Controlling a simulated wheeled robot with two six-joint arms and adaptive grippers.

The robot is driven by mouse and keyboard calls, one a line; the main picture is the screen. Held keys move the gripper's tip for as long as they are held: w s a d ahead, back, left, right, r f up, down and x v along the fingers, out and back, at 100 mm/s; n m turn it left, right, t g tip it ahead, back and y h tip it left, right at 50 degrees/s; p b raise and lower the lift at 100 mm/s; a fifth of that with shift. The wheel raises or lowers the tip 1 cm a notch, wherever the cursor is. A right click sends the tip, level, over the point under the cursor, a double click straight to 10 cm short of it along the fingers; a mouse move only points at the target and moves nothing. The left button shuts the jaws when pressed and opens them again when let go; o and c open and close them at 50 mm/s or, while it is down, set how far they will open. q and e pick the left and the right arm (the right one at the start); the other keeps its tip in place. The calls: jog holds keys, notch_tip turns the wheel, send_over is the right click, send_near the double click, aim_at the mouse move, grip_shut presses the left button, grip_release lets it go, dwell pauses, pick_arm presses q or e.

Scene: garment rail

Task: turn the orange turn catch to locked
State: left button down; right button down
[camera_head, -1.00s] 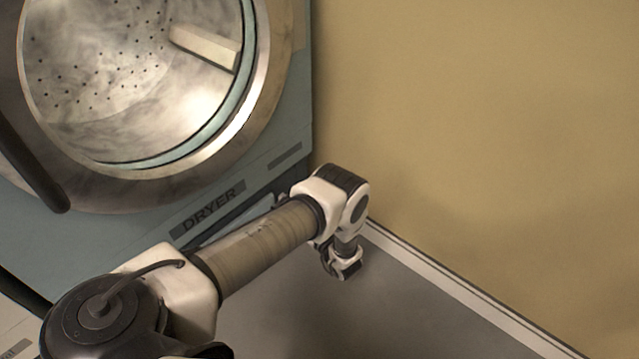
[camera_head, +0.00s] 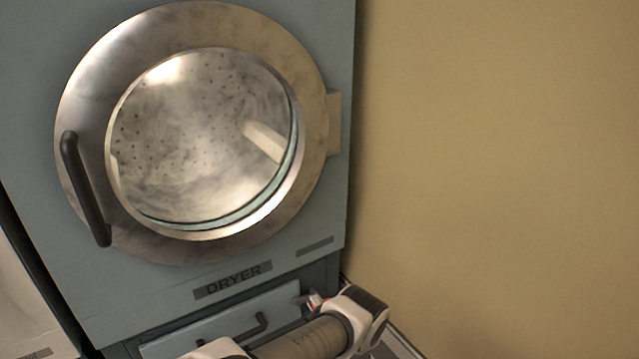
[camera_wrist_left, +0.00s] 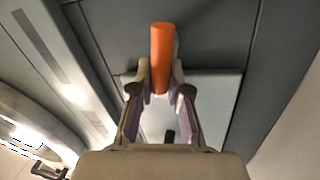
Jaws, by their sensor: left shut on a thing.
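The orange turn catch (camera_wrist_left: 161,58) shows in the left wrist view as a lever with its length up and down in the picture. In the head view only a tiny reddish-orange spot (camera_head: 315,299) shows beside the lower panel, too small to read its angle. My left gripper (camera_wrist_left: 155,84) is shut on the catch's near end, one finger on each side. In the head view my left gripper (camera_head: 307,299) is small and partly hidden behind my wrist. My right gripper is in neither view.
The dryer (camera_head: 330,190) has a round metal door with a dark bar handle (camera_head: 84,188). Below the DRYER label is a lower panel (camera_head: 205,330) with a dark handle (camera_head: 250,328). A tan wall (camera_head: 500,180) stands close on the right.

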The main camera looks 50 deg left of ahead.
pick_arm(q)
jog(key=shift+f+n+g, duration=0.25)
jog(key=shift+n+g, duration=0.05)
jog(key=shift+n, duration=1.1)
jog(key=c, duration=1.1)
grip_release()
jog(key=v, duration=1.2)
jog(key=shift+w+f, duration=0.1)
